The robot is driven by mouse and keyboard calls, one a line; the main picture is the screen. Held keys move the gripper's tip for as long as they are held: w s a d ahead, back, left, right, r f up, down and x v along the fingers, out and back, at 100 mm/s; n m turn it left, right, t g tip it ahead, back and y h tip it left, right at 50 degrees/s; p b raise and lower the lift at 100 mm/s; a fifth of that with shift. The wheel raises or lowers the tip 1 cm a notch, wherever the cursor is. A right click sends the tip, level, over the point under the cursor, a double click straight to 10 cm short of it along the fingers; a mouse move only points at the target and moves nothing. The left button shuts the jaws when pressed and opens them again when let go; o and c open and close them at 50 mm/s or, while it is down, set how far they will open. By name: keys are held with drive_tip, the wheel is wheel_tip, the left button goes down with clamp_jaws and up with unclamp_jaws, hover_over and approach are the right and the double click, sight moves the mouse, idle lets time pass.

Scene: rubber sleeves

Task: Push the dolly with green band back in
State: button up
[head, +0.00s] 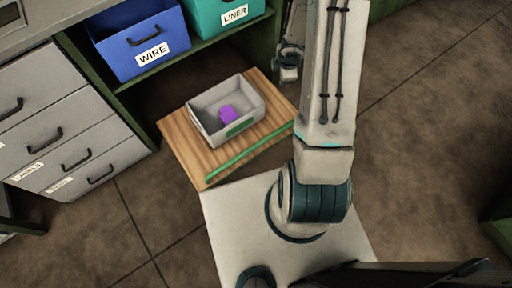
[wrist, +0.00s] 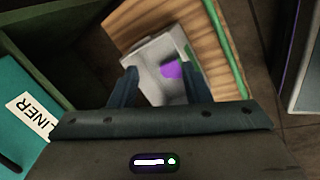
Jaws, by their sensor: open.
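The dolly (head: 182,152) is a low wooden board with a green band (head: 250,151) along its front edge. It stands out on the floor in front of the open lower bay of the shelf unit. A grey tray (head: 196,117) sits on it with a purple object (head: 229,113) inside. In the wrist view the dolly's wood (wrist: 207,27) and green band (wrist: 226,40) also show. My gripper (wrist: 160,80) is open and empty, with the tray beyond its fingers. In the head view my gripper (head: 287,73) is near the dolly's far right corner, partly hidden by my arm.
A blue WIRE bin (head: 120,60) and a teal LINER bin (head: 205,22) stand on the shelf above the bay. Grey drawers (head: 62,125) stand at the left. Brown floor (head: 430,130) is clear at the right.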

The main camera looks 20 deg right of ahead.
wheel_tip(320, 180, down, 13)
drive_tip(key=s+a+n+g+y+b, duration=0.1)
drive_tip(key=s+a+n+y+b, duration=0.1)
drive_tip(key=s+n+b, duration=0.1)
drive_tip(key=n+g+y+b, duration=0.2)
drive_tip(key=n+y+b, duration=0.1)
drive_tip(key=b, duration=0.1)
approach(255, 146)
drive_tip(key=b+x, duration=0.6)
drive_tip(key=x, duration=0.2)
drive_tip(key=shift+f+b, duration=0.4)
drive_tip(key=shift+a, duration=0.1)
clamp_jaws()
